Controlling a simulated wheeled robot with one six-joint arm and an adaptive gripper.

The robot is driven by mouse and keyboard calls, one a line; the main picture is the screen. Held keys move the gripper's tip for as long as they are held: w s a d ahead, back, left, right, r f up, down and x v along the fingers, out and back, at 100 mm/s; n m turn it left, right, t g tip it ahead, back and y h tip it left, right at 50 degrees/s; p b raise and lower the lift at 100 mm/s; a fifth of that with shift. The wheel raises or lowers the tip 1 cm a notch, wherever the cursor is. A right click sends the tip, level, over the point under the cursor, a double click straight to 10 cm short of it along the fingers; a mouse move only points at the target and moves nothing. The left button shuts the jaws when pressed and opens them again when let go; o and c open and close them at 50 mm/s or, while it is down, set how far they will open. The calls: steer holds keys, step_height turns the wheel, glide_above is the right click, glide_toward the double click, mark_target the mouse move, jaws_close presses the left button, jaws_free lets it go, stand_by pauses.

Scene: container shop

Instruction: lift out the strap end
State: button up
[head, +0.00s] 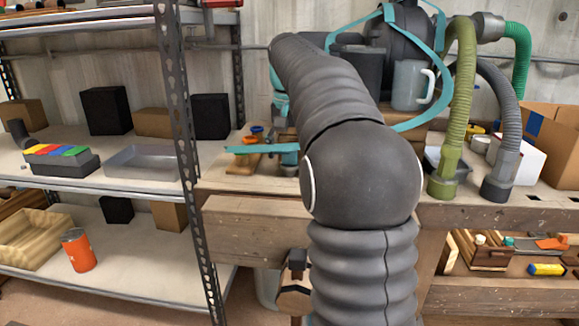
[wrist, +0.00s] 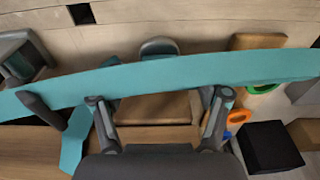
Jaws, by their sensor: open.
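The teal strap (head: 441,85) loops around a dark machine at the back of the bench in the head view. A flat teal strip, which looks like its free end (head: 255,148), sticks out left over the bench. In the wrist view the teal strap (wrist: 180,73) crosses the whole picture, just beyond my fingertips. A short teal piece (wrist: 75,140) hangs at left. My gripper (wrist: 160,98) is open, its two fingers spread with nothing clearly held between them. Whether the fingers touch the strap I cannot tell.
A grey mug (head: 410,85) and green and grey hoses (head: 455,100) stand right of my arm. Small coloured rings (wrist: 238,115) and a black box (wrist: 268,147) show at right in the wrist view. A metal shelf post (head: 180,130) rises at left.

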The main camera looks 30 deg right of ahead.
mark_target(290, 163)
steer(key=shift+w+d+f, duration=0.1)
steer(key=shift+f, duration=1.35)
steer(key=shift+c, duration=0.3)
steer(key=c, duration=1.2)
steer(key=shift+r, duration=0.15)
